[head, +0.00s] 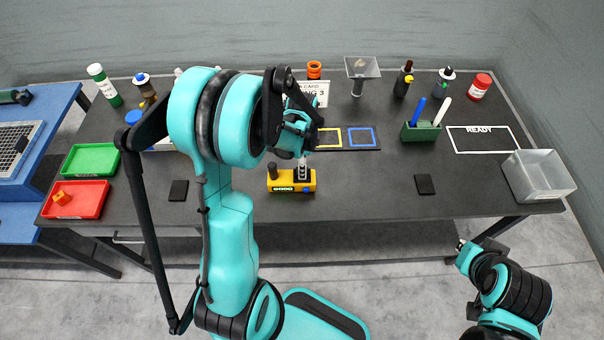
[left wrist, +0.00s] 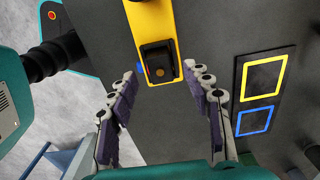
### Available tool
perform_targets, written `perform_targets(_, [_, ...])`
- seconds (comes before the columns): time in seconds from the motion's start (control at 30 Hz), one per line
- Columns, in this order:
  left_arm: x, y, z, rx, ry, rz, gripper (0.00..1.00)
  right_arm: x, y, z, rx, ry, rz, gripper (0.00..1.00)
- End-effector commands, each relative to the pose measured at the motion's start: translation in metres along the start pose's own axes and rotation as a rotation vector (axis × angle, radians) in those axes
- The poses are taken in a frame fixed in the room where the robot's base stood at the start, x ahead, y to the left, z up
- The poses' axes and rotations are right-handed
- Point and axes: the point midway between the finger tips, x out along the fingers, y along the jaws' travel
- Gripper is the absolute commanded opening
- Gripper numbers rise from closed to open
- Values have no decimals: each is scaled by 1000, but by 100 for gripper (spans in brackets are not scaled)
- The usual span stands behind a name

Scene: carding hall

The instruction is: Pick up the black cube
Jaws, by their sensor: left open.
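The black cube (left wrist: 157,62) shows in the left wrist view. It has an orange dot on top and sits at one end of a yellow block (left wrist: 151,20). In the head view this yellow block (head: 283,186) stands on the dark table, and my left gripper (head: 303,163) is over its right end, hiding most of the cube. My left gripper (left wrist: 160,80) is open, its fingers on either side of the cube in the wrist view with gaps between. My right gripper (head: 466,250) is in front of the table at the lower right, its fingers too small to read.
A mat with yellow and blue squares (head: 345,149) lies behind the yellow block. Flat black pads (head: 178,190) (head: 425,184) lie left and right. A green pen holder (head: 421,132), a clear bin (head: 538,188), and red (head: 92,210) and green (head: 70,158) trays stand further out.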

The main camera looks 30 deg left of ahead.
Motion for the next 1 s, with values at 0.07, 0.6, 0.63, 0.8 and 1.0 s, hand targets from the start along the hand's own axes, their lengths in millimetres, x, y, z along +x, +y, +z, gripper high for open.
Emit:
perform_targets(0.07, [16,-1,0,0,0,0,50,4,0,3,0,0,0,0])
perform_targets(0.6, [30,0,0,-1,0,-1,13,6,0,4,0,0,0,0])
perform_targets(0.63, [30,0,0,-1,0,-1,5,6,0,4,0,0,0,0])
perform_targets(0.8, [30,0,0,-1,0,-1,0,6,0,4,0,0,0,0])
perform_targets(1.0, [28,0,0,-1,0,-1,0,6,0,4,0,0,0,0])
